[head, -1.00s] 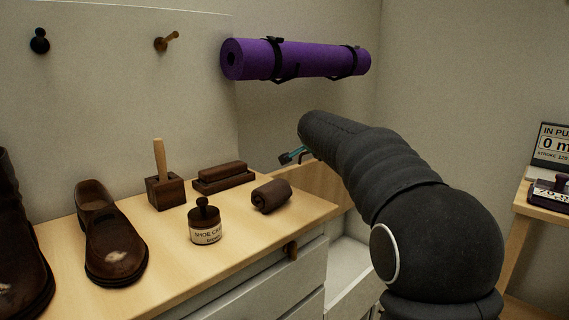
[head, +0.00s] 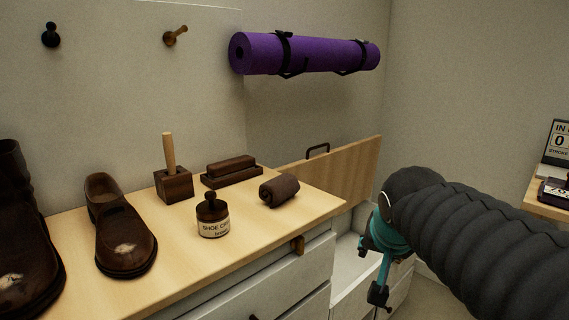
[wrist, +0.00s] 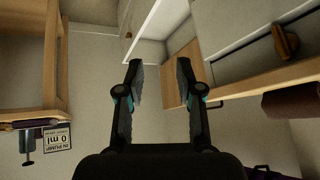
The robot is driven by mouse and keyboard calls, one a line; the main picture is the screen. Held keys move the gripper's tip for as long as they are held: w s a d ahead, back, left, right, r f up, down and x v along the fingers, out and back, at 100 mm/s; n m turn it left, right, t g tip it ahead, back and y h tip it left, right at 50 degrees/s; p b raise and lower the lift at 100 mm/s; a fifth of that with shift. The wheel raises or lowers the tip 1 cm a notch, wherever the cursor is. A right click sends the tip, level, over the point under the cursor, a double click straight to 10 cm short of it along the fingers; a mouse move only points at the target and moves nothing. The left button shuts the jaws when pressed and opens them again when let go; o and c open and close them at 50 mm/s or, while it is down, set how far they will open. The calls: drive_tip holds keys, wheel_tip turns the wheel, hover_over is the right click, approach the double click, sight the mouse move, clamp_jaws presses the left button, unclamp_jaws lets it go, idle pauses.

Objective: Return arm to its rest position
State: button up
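My arm reaches in from the right side of the head view, with its dark ribbed sleeve bent and the teal wrist part pointing down. My gripper (head: 378,292) hangs beside the right end of the bench, in front of the open drawer (head: 348,268). In the wrist view my gripper (wrist: 159,64) has its two fingers apart, with nothing between them. The drawer's interior is partly hidden by my arm in the head view.
The wooden bench top (head: 240,245) holds brown shoes (head: 122,235), a shoe cream jar (head: 212,216), a rolled cloth (head: 279,190) and brushes (head: 231,171). A raised wooden panel (head: 345,170) stands behind the drawer. A purple mat (head: 310,55) hangs on the wall.

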drive_tip(key=s+f+n+g, duration=0.1)
drive_tip(key=s+f+n, duration=0.1)
drive_tip(key=s+f, duration=0.3)
drive_tip(key=s+a+f+n+g+y, duration=0.1)
drive_tip(key=s+f, duration=0.3)
drive_tip(key=s, duration=0.5)
drive_tip(key=shift+s+f+n, duration=0.3)
drive_tip(key=shift+f+n, duration=0.05)
drive_tip(key=shift+n, duration=0.25)
